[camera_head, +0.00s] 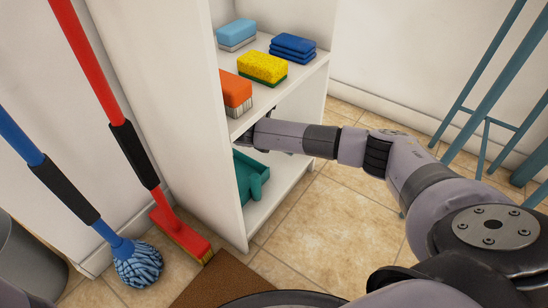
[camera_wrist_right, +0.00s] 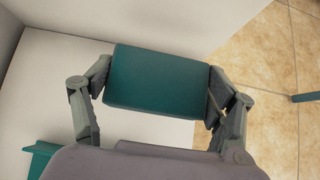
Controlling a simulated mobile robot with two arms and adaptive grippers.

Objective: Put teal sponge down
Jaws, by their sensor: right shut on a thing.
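The teal sponge (camera_wrist_right: 157,82) is a block held between the two fingers of my right gripper (camera_wrist_right: 160,88), in the right wrist view. The sponge is over the white lower shelf board (camera_wrist_right: 52,75), near its edge, where the tiled floor begins. I cannot tell whether it touches the board. In the head view my right gripper (camera_head: 258,135) reaches into the white shelf unit (camera_head: 188,130) below the upper board, and the sponge is hidden there. My left gripper is not in view.
A teal dustpan-like object (camera_head: 252,178) lies in the lower compartment; part of it shows in the wrist view (camera_wrist_right: 40,158). On the upper board are a blue sponge (camera_head: 236,32), yellow sponge (camera_head: 262,67), orange brush (camera_head: 236,92) and folded blue cloths (camera_head: 293,46). A red broom (camera_head: 178,233) stands left.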

